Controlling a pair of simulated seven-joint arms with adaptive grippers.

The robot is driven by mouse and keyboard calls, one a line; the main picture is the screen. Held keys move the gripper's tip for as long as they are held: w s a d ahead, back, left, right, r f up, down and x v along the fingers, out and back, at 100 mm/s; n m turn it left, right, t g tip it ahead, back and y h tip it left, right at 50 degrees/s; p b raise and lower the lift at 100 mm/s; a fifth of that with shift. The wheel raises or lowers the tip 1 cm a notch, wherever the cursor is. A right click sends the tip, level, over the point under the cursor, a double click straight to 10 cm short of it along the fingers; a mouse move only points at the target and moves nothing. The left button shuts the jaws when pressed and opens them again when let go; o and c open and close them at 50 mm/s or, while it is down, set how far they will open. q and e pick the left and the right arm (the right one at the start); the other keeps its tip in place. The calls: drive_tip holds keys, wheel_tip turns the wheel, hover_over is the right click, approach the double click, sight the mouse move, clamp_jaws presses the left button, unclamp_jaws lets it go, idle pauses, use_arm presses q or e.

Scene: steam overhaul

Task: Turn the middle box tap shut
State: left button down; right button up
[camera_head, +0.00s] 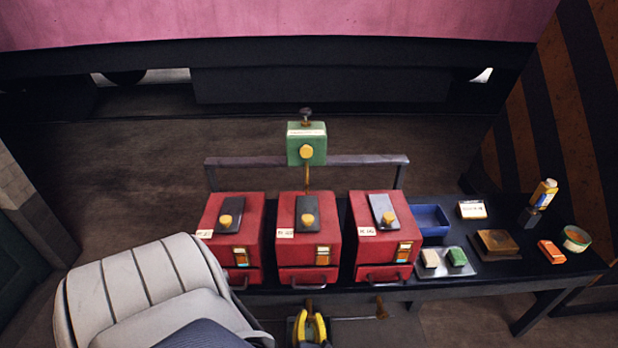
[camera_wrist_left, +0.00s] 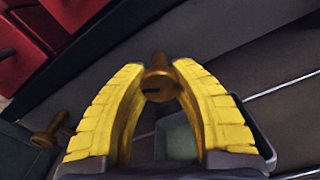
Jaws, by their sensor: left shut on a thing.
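Three red boxes stand in a row on the dark bench. The middle box (camera_head: 290,262) has a grey lid piece with a yellow knob and a drawer front with a handle. My left gripper (camera_head: 311,318) is below the front of this box, its yellow fingers pointing toward the bench edge. In the left wrist view the left gripper (camera_wrist_left: 160,72) is shut on the brass middle box tap (camera_wrist_left: 158,86), which has a dark slot in its end. The tap is mostly hidden by the fingers in the head view. My right gripper is not in view.
Another brass tap (camera_head: 382,309) hangs below the right red box (camera_head: 384,256). A green box (camera_head: 307,142) stands behind the row. A blue tray (camera_head: 446,227), a metal tray (camera_head: 470,269) and small items occupy the bench's right. A greenish container (camera_wrist_left: 262,143) lies beneath the held tap.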

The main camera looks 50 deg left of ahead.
use_arm(q)
drive_tip(key=m, duration=0.3)
drive_tip(key=shift+s+f+m, duration=0.15)
drive_tip(key=shift+s+m, duration=0.05)
drive_tip(key=shift+m, duration=0.2)
drive_tip(key=m, duration=0.8)
drive_tip(key=shift+m, duration=0.4)
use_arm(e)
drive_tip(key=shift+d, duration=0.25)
use_arm(q)
drive_tip(key=shift+m, duration=0.3)
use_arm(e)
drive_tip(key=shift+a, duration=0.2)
